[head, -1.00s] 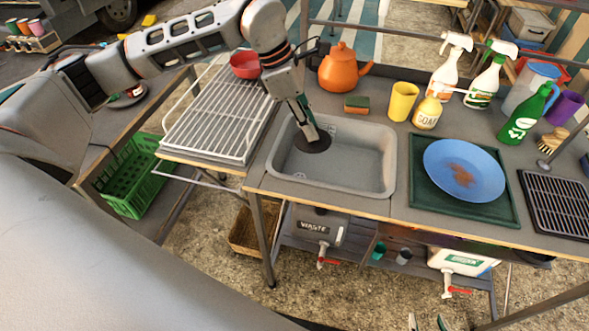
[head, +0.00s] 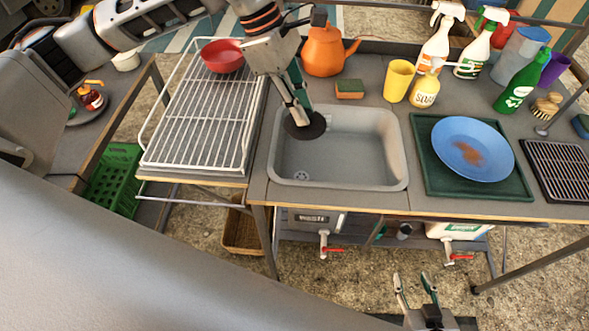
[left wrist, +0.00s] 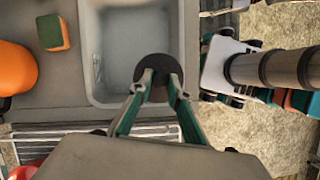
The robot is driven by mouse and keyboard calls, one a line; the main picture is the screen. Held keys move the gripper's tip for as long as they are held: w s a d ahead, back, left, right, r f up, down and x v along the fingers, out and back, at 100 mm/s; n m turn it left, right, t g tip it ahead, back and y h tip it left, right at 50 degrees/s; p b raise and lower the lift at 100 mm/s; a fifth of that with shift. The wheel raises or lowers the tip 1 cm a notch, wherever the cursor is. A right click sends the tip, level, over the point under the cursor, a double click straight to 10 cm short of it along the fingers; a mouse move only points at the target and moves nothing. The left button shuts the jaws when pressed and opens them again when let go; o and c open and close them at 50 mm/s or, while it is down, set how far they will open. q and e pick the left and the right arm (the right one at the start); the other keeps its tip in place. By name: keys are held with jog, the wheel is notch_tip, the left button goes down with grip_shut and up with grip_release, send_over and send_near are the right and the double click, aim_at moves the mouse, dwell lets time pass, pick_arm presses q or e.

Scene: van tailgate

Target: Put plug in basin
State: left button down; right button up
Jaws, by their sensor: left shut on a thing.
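The plug (head: 308,127), a dark flat disc, is held at the tips of my left gripper (head: 298,115). It shows over the back left corner of the grey basin (head: 350,175) in the head view; its height above the basin is hard to judge. In the left wrist view the plug (left wrist: 152,64) sits between the fingertips, partly hidden by them, near the edge of the basin (left wrist: 112,50). The basin looks empty, with a drain (head: 301,175) at its front left. My right gripper (head: 415,292) is open and empty, low in front of the counter.
A wire rack (head: 195,125) with a red bowl (head: 222,56) stands left of the basin. A sponge (head: 349,89), orange teapot (head: 324,52) and yellow cup (head: 398,80) stand behind it. A blue plate (head: 480,140) on a green tray (head: 432,180) is to the right.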

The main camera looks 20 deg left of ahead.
pick_arm(q)
jog(key=shift+a, duration=0.1)
jog(key=shift+f, duration=0.2)
notch_tip(320, 180, down, 19)
jog(key=shift+f+p, duration=0.2)
jog(key=shift+p, duration=0.15)
jog(key=shift+f, duration=0.2)
jog(key=c, duration=1.9)
grip_release()
jog(key=shift+r, duration=0.1)
